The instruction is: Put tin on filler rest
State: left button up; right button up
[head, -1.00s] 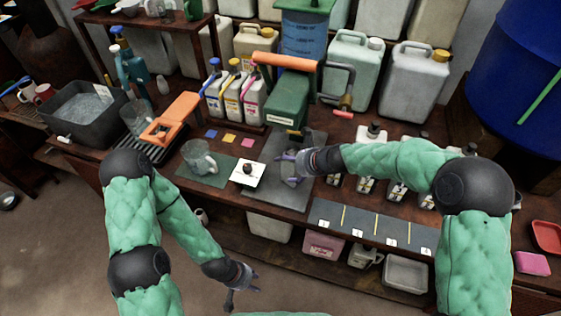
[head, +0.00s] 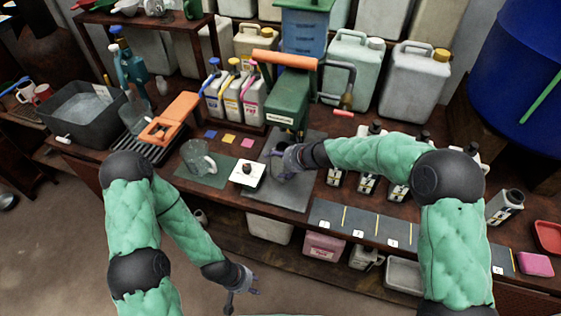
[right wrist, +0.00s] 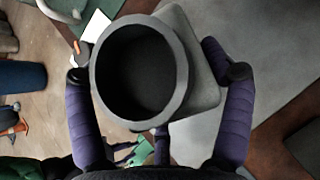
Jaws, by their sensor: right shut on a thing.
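A grey tin with a wide round open mouth (right wrist: 140,72) and a squarish body fills the middle of the right wrist view. My right gripper (head: 284,160) is shut on it, with a finger on each side. In the head view the gripper mostly hides the tin. The green filler (head: 288,100) with an orange handle stands just behind the held tin. A flat dark grey plate (head: 270,195) lies in front of the filler, under my gripper; whether the tin touches it I cannot tell. My left gripper (head: 242,292) hangs open and empty in front of the bench.
Several small tins (head: 366,185) stand to the right, partly behind my right arm. A numbered dark strip (head: 360,224) lies along the front edge.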

jog(key=o, duration=1.2)
jog(key=shift+f, duration=0.1)
jog(key=shift+r, duration=0.2)
jog(key=s+d+r+p, duration=0.2)
jog(key=s+d, duration=0.7)
jog(key=d, duration=0.1)
jog(key=shift+s+d, duration=0.15)
jog(key=shift+d, duration=0.2)
